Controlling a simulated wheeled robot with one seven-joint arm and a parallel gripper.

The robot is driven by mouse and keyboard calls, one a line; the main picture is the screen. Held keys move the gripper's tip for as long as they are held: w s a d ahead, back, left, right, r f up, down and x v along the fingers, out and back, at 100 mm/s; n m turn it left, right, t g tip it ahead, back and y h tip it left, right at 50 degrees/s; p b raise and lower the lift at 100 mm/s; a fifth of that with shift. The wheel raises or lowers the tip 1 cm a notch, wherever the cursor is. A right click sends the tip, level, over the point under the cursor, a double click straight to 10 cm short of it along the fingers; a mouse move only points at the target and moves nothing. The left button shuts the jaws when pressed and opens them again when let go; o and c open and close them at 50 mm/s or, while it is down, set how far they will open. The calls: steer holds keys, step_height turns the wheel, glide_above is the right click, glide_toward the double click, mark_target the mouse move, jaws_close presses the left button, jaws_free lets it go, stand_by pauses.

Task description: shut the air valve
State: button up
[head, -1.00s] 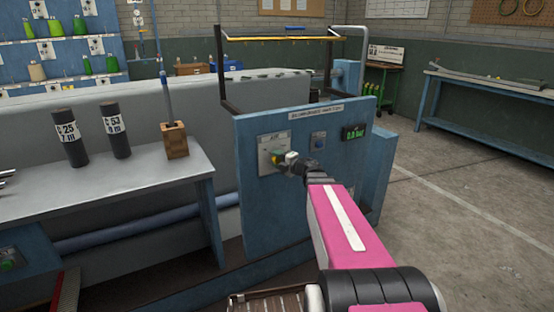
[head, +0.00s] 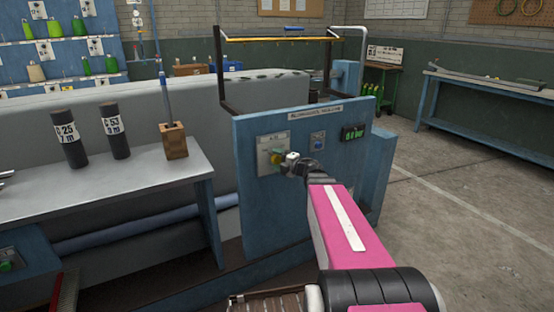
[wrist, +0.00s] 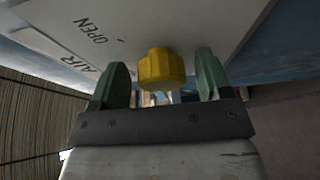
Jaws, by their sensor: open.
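The air valve's yellow knob (wrist: 162,68) sticks out from a pale plate (wrist: 130,25) marked "AIR" and "OPEN" in the wrist view. My gripper (wrist: 158,85) is open, with one green finger on each side of the knob and gaps showing between the fingers and the knob. In the head view the plate (head: 267,146) is on the front of the blue panel (head: 262,205). My gripper (head: 283,160) is at the plate there and partly covers the valve. Which way the knob is turned cannot be told.
A green-lit display (head: 355,132) and a small switch plate (head: 317,141) sit right of the valve. A grey table (head: 130,190) with two dark cylinders (head: 68,139) and a wooden block (head: 174,141) stands left. Open floor (head: 450,220) lies right.

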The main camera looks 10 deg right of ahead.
steer(key=v, duration=1)
steer(key=shift+d+r, duration=0.1)
steer(key=shift+d, duration=0.05)
steer(key=w+d+f+m+t+h, duration=0.2)
steer(key=w+d+m+t+h, duration=0.2)
steer(key=m+h, duration=0.7)
step_height(320, 180, down, 8)
steer(key=s+d+m+g+h, duration=0.1)
steer(key=s+m+g+h, duration=0.1)
steer(key=m+g+h, duration=0.5)
steer(key=s+a+f+m+g+y, duration=0.6)
steer(key=s+a+f+m+g, duration=0.2)
steer(key=s, duration=0.7)
steer(key=a+f+g, duration=0.2)
steer(key=a+f, duration=0.2)
steer(key=shift+g, duration=0.4)
steer(key=shift+s+a, duration=0.1)
